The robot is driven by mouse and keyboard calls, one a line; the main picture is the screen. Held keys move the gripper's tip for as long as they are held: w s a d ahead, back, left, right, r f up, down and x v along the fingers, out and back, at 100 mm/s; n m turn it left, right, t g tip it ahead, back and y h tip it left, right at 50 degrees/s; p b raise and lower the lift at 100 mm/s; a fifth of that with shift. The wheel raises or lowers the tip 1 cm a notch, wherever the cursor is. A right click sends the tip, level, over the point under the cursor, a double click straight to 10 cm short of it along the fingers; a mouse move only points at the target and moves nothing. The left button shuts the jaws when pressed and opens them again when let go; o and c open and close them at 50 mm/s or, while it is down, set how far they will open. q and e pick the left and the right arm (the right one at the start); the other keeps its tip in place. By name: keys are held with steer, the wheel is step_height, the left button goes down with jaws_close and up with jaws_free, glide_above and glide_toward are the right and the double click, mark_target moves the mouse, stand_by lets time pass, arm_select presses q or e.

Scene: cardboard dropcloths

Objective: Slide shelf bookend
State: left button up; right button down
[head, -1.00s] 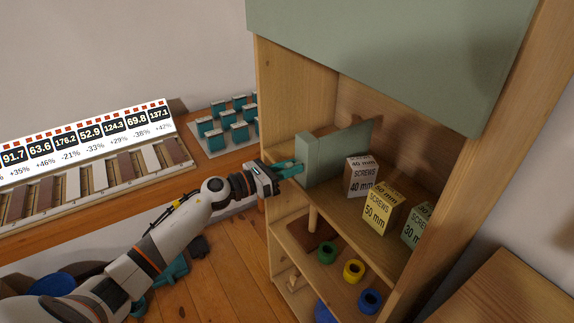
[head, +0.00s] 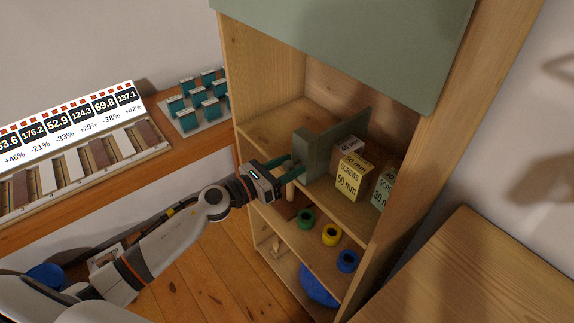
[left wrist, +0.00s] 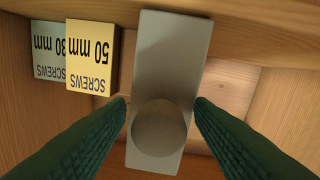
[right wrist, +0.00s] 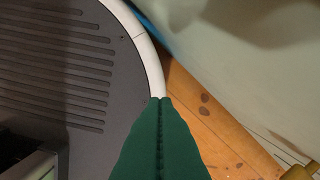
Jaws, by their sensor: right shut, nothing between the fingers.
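The grey-green bookend (head: 303,157) stands upright on the upper shelf (head: 262,128), its tall panel (head: 345,134) reaching back beside the screw boxes. In the left wrist view it is a grey block (left wrist: 172,50) with a round knob (left wrist: 160,128). My left gripper (head: 296,166) is at its front; the fingers (left wrist: 160,100) are apart, one on each side of the knob, with thin gaps showing. A yellow 50 mm screw box (head: 352,180) and a green 30 mm box (head: 383,191) stand to the right; a 40 mm box is mostly hidden. My right gripper (right wrist: 162,98) is shut and empty.
The lower shelf holds green (head: 306,218), yellow (head: 331,235) and blue (head: 348,261) rings. A green panel (head: 345,45) hangs above the opening. A wooden side post (head: 385,235) bounds the right. A bench with a display board (head: 75,145) is at left.

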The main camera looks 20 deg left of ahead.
arm_select(q)
steer(key=shift+s+a+f, duration=0.1)
steer(key=shift+s+a, duration=0.2)
steer(key=shift+s, duration=0.1)
steer(key=b+v, duration=0.4)
steer(key=v, duration=0.7)
